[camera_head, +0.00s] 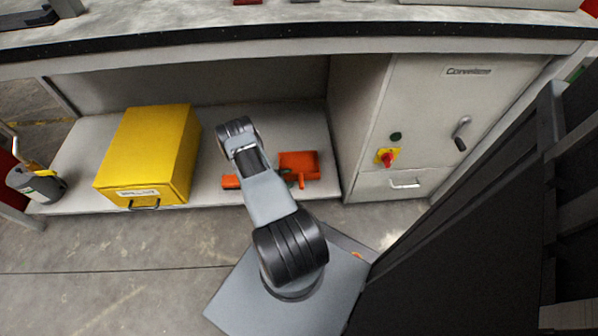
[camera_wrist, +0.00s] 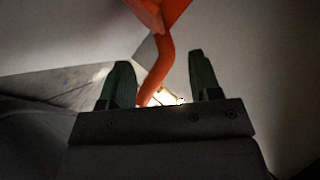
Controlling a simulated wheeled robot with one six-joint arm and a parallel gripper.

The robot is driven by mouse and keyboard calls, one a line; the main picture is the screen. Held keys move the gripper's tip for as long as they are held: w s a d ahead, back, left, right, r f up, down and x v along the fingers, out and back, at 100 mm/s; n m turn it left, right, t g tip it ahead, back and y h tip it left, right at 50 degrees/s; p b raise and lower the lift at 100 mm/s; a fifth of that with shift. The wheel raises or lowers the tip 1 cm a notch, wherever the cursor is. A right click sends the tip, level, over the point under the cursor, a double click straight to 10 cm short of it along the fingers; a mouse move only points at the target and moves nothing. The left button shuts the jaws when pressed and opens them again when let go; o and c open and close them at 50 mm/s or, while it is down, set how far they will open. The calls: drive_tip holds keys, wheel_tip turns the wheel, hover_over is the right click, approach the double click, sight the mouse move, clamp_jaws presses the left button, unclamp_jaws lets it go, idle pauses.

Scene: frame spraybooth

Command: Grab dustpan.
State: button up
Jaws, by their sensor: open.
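The orange dustpan (camera_head: 299,163) lies on the low shelf under the bench, right of my arm in the head view. Its short handle points toward the front edge. In the wrist view the orange handle (camera_wrist: 160,62) runs down between the two green fingers of my gripper (camera_wrist: 160,84). The fingers are apart, with a visible gap on each side of the handle. The wide part of the dustpan is cut off at the top of the wrist view. In the head view my arm hides most of the gripper.
Another orange piece (camera_head: 231,182) lies left of my arm on the shelf (camera_head: 82,165), partly hidden. A yellow box (camera_head: 158,150) stands farther left. A grey cabinet (camera_head: 440,110) with a red knob closes the right side. The benchtop edge (camera_head: 300,32) overhangs the shelf.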

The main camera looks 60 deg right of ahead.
sight(298, 175)
drive_tip(key=shift+b+x, duration=1.2)
drive_tip(key=shift+x, duration=1.5)
drive_tip(key=shift+s+r, duration=0.15)
drive_tip(key=shift+r, duration=0.1)
drive_tip(key=shift+c, duration=0.3)
drive_tip(key=c, duration=1)
drive_tip(key=shift+r, duration=0.1)
